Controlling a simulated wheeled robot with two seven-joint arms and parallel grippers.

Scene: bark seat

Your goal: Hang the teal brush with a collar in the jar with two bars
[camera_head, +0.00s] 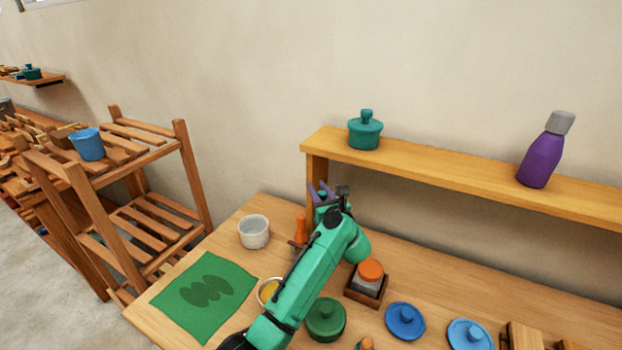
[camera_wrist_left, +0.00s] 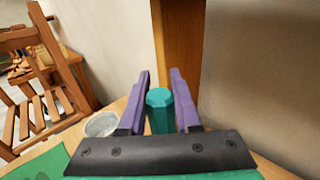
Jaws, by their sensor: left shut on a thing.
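My left gripper (camera_head: 322,192) is beside the post of the wall shelf, above the back of the table. In the left wrist view its purple fingers (camera_wrist_left: 158,98) are shut on a teal faceted handle (camera_wrist_left: 158,112), which I take as the teal brush. Its collar and bristles are hidden from me. A pale grey-white jar (camera_head: 254,232) stands on the table to the left of the gripper, and it also shows in the left wrist view (camera_wrist_left: 101,124). I cannot make out bars across its mouth. My right gripper is not in view.
A green mat (camera_head: 170,300) lies left of my arm. An orange-handled thing (camera_head: 300,228) and a yellow-filled bowl (camera_head: 268,291) are close to the arm. An orange-topped jar in a wooden holder (camera_head: 369,275), a green lidded pot (camera_head: 326,318) and blue lids (camera_head: 405,320) lie right.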

